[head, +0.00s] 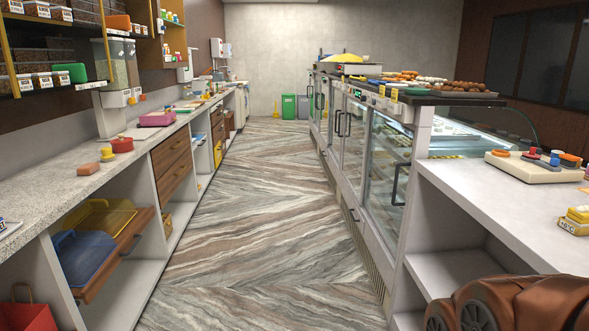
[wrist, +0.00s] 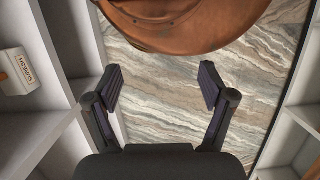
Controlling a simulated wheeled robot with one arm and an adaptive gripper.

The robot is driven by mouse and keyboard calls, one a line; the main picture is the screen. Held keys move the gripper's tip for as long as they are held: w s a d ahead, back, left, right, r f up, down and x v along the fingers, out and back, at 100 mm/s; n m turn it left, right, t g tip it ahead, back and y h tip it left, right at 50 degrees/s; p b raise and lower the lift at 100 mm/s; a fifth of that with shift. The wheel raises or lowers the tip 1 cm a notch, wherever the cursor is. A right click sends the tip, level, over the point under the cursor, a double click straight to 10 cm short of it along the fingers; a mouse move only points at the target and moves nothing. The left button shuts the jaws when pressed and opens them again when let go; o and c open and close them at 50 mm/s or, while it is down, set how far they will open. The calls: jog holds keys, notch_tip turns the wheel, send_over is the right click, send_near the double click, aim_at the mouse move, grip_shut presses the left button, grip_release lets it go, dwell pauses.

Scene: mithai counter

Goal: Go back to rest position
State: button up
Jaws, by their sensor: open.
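My gripper (wrist: 160,88) shows in the wrist view with its two dark fingers spread wide and nothing between them. It is open and points down over the striped floor (wrist: 190,110). A brown rounded part of my own body fills the top of that view. In the head view, brown parts of my body show at the bottom right, beside the white counter. The gripper's fingers are not visible in the head view.
The aisle floor (head: 240,200) is clear. A stone counter (head: 60,195) with an open drawer (head: 125,248) runs along the left. Glass display cases (head: 385,170) and a white counter (head: 470,195) line the right. Green and grey bins (head: 289,106) stand at the back.

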notch_tip(320, 180, up, 17)
jog(key=w+t+p, duration=0.1)
jog(key=p, duration=1.4)
jog(key=shift+r+p, duration=0.2)
jog(key=shift+p, duration=0.2)
